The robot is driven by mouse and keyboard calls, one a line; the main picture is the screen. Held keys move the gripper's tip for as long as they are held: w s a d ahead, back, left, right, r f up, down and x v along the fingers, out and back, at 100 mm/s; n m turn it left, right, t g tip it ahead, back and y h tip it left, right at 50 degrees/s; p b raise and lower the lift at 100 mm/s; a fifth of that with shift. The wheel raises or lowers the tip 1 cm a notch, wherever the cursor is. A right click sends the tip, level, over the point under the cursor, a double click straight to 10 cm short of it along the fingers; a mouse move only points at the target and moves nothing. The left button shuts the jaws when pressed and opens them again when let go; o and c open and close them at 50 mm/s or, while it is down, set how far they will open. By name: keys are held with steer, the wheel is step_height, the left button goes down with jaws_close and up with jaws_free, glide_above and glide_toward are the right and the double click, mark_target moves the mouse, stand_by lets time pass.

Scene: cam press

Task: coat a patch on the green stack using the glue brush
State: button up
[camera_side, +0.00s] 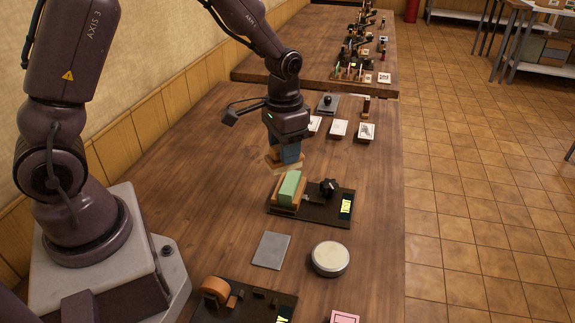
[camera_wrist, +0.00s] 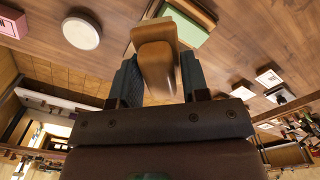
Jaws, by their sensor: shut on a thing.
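My gripper (camera_side: 286,153) is shut on the glue brush (camera_side: 284,168), a wooden-bodied brush with a pale lower edge. In the wrist view the brush (camera_wrist: 155,52) sits between both blue-grey fingers. The green stack (camera_side: 291,186) is a pale green block in a wooden holder on a dark press base (camera_side: 316,213). The brush hangs just above and behind the stack in the side view; whether they touch is unclear. The wrist view shows part of the green stack (camera_wrist: 185,28) beyond the brush, which partly hides it. No glue patch is visible on the stack.
The press has a black knob (camera_side: 328,187) beside the stack. A grey plate (camera_side: 271,250) and a round pale-topped dish (camera_side: 330,259) lie nearer the camera. Another dark fixture (camera_side: 245,301) stands at the front. Several white cards (camera_side: 338,129) lie behind. The table's right edge is close to the press.

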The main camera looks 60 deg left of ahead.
mark_target(285, 172)
steer(key=shift+f, duration=0.1)
stand_by(0.3)
steer(key=shift+f, duration=3.05)
steer(key=shift+w+a+f, duration=0.1)
steer(key=shift+a+f, duration=0.05)
steer(key=shift+f, duration=0.8)
steer(key=shift+w+a+r, duration=0.1)
steer(key=shift+w+a, duration=0.5)
steer(key=shift+c, duration=0.3)
steer(key=shift+w+a, duration=2.65)
steer(key=shift+s+d, duration=3.35)
steer(key=shift+d, duration=0.05)
steer(key=shift+r, duration=4.05)
